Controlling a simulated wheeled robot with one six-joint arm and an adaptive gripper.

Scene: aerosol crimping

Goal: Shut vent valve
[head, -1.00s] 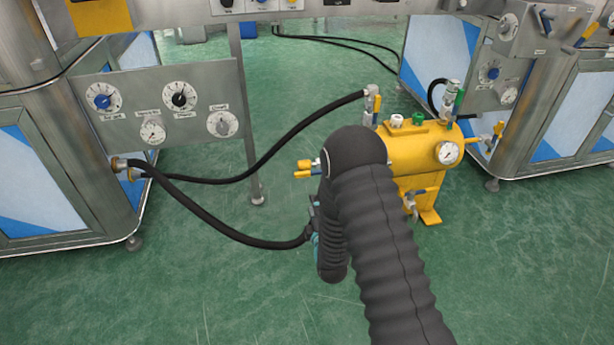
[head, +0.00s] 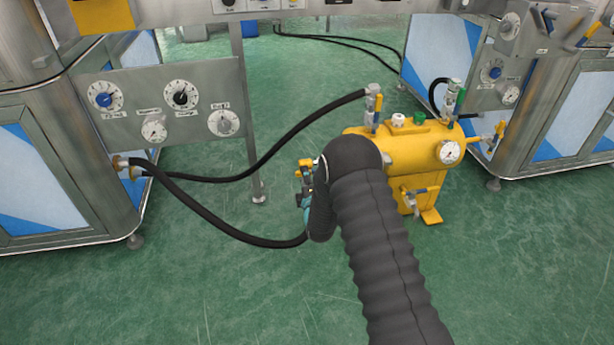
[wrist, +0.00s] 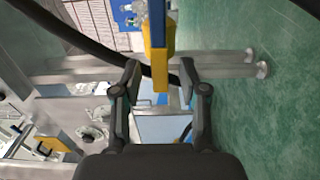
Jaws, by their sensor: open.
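The yellow tank (head: 400,150) stands on the floor behind my arm and carries several small valves. At its left end is a valve with a yellow handle (head: 303,173); I cannot read a label naming it the vent valve. In the wrist view a yellow lever (wrist: 160,68) with a blue part runs down between the fingers of my gripper (wrist: 159,80). The fingers are open, one on each side of the lever, with gaps showing. In the head view my gripper is mostly hidden by my arm, close to the left-end valve.
A black hose (head: 215,225) runs from the left cabinet towards my gripper, and another (head: 290,138) reaches the tank's upper left valve (head: 373,105). A steel table leg (head: 248,120) stands left of the tank. The green floor in front is clear.

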